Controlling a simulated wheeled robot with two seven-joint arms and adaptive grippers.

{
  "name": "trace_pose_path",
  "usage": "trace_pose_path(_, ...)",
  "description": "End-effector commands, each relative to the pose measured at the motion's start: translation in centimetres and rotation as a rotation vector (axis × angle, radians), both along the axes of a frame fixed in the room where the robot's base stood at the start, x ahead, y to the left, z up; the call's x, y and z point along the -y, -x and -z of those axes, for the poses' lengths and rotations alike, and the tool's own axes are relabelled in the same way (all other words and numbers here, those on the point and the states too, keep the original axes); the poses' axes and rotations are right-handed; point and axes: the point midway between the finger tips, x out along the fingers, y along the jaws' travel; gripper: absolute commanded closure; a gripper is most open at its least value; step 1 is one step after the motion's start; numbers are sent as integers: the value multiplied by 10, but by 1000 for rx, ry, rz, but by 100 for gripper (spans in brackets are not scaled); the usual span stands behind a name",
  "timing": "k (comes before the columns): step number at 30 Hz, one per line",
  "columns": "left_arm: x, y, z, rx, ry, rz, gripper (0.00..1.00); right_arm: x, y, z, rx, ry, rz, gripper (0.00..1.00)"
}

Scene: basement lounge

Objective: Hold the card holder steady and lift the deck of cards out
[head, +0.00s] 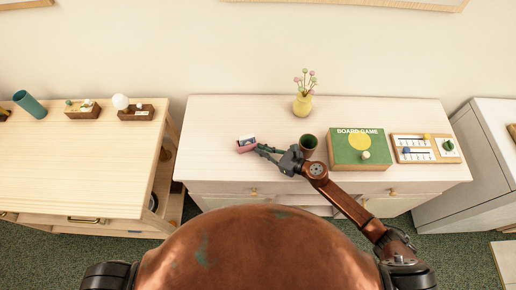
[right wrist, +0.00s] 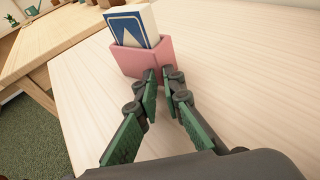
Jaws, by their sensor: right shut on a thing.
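The pink card holder (head: 243,149) stands near the left part of the pale cabinet top. In the right wrist view the card holder (right wrist: 150,58) is an open-topped box. The deck of cards (right wrist: 133,26), white with a blue patterned face, stands in it and sticks out above the rim; the deck also shows in the head view (head: 249,139). My right gripper (head: 260,149) reaches it from the right. In the right wrist view my right gripper (right wrist: 161,76) has its green-padded fingers close together, shut on the holder's near wall. My left gripper is not in view.
A dark green cup (head: 308,144) stands just behind my right wrist. A yellow vase (head: 303,104) with flowers stands behind. A green board game box (head: 360,150) and a wooden tray (head: 404,155) lie to the right. The cabinet top left of the holder is clear.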

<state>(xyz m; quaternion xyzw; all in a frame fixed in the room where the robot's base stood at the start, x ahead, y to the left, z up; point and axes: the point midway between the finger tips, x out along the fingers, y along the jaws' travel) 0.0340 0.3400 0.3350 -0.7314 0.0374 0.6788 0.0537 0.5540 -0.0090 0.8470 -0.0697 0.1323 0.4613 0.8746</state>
Motion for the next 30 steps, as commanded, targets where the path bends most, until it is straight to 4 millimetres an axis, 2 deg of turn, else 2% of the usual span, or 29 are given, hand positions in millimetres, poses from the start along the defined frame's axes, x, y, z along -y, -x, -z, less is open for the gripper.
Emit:
trace_pose_path(12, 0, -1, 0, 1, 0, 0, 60, 0, 0, 0, 0, 0, 0, 100)
trace_pose_path(30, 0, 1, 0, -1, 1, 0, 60, 0, 0, 0, 0, 0, 0, 58)
